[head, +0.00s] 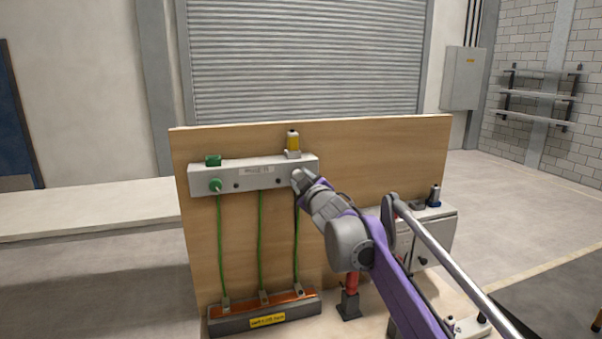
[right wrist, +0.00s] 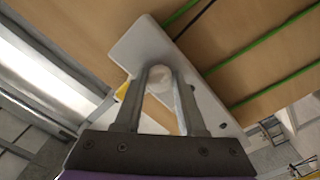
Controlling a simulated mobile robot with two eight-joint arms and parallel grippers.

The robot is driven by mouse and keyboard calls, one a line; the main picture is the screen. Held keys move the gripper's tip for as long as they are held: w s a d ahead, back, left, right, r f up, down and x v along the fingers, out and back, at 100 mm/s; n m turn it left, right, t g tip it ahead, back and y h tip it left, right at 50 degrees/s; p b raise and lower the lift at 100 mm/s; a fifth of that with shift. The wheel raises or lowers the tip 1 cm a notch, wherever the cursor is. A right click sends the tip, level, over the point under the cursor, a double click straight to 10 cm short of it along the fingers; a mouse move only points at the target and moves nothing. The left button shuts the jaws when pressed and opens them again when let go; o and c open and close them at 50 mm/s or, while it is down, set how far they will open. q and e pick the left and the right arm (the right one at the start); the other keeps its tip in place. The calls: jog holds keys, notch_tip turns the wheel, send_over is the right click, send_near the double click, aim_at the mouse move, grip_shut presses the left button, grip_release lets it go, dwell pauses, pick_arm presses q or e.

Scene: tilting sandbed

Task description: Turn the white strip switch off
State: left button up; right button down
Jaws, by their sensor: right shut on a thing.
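A pale grey-white strip (head: 262,173) is fixed across the upper part of an upright wooden board. My right gripper (head: 299,177) is at the strip's right end. In the right wrist view its two fingers (right wrist: 162,76) are shut on the white strip switch (right wrist: 160,78), a round white knob on the strip's face. In the head view the gripper hides this knob. Its setting cannot be told. A green knob (head: 216,185) is at the strip's left end. My left gripper is not in view.
A yellow fitting (head: 293,141) and a green block (head: 213,160) are on top of the strip. Green cables (head: 261,240) run down to a dark block (head: 265,315) at the board's foot. A grey box (head: 440,228) stands at the right. A pale bench (head: 90,208) lies left.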

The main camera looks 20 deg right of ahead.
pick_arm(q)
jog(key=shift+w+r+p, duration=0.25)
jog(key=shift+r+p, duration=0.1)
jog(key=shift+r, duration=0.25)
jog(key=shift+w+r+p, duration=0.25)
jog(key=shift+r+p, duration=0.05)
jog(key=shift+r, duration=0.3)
pick_arm(e)
jog(key=shift+r+n, duration=0.1)
jog(key=shift+n, duration=1.6)
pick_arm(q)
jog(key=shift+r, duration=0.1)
pick_arm(e)
jog(key=shift+c, duration=2.4)
grip_release()
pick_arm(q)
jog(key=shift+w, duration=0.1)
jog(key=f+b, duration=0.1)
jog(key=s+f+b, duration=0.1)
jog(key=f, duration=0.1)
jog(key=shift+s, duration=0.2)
pick_arm(e)
jog(key=s, duration=1)
jog(key=shift+s+d, duration=0.2)
jog(key=shift+s, duration=0.2)
